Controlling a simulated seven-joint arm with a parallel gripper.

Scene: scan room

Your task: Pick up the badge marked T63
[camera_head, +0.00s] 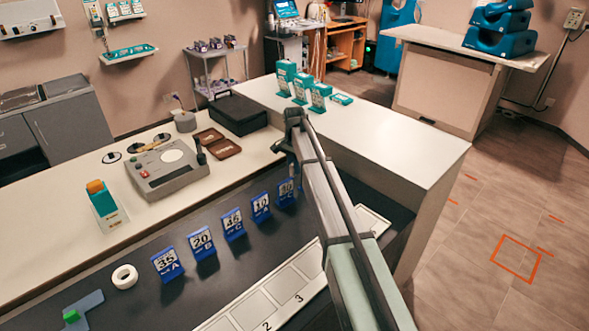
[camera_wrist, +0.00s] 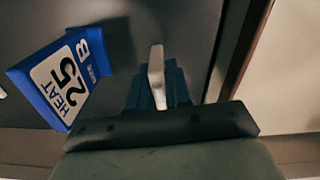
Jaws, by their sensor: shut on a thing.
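My gripper (camera_wrist: 157,98) is shut on a thin pale thing (camera_wrist: 156,68), seen edge-on between the dark fingers in the wrist view. No marking on it can be read, so I cannot tell whether it is the T63 badge. No badge reading T63 is legible in either view. In the head view my gripper hangs at the far end of the arm, above the far end of a row of blue number cards (camera_head: 202,242); what it holds is not clear there.
A blue card (camera_wrist: 68,80) reading HEAT 25 B stands left of my gripper. A white roll (camera_head: 125,276) and a numbered strip (camera_head: 283,291) lie on the dark mat. A grey device (camera_head: 168,171), brown tray (camera_head: 218,143) and black box (camera_head: 238,113) stand behind the cards.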

